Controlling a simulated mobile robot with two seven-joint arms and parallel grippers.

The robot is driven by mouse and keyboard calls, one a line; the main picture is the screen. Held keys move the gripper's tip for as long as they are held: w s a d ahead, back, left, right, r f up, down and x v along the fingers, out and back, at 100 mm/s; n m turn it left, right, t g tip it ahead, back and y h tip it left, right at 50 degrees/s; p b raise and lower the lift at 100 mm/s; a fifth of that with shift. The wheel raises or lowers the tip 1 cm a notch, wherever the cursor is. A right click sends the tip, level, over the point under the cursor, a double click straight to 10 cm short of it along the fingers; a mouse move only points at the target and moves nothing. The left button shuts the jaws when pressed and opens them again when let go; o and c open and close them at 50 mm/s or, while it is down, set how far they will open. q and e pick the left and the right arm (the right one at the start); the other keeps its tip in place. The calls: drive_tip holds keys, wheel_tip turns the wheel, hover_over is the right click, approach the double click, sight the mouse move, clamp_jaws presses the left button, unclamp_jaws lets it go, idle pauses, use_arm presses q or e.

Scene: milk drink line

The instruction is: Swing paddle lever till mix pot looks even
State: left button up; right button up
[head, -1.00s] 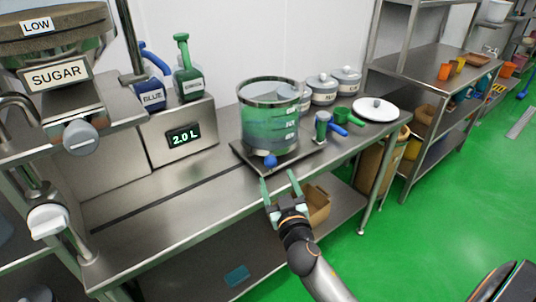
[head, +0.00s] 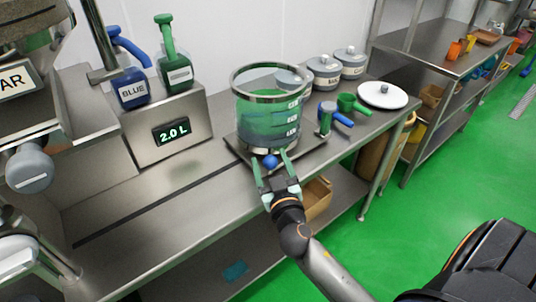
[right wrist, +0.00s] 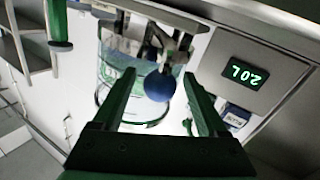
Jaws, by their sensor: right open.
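The mix pot (head: 268,112) is a clear cylinder with a metal rim, standing on a dark base plate on the steel bench. Its contents look bluish at the bottom and greener above. The paddle lever's blue ball knob (head: 270,161) sits low at the pot's front. My right gripper (head: 270,160) is open, its green fingers on either side of the knob in the head view. In the right wrist view the blue knob (right wrist: 159,87) lies between the fingers, ahead of the palm, with the pot (right wrist: 120,65) behind. Contact cannot be told. My left gripper is not in view.
A display (head: 171,130) reads 2.0 L. Blue (head: 132,88) and green (head: 175,70) handled containers stand above it. The bench front-left is clear.

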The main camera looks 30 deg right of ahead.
idle(0.3)
clamp_jaws()
idle(0.5)
drive_tip(key=shift+r, duration=0.1)
idle(0.7)
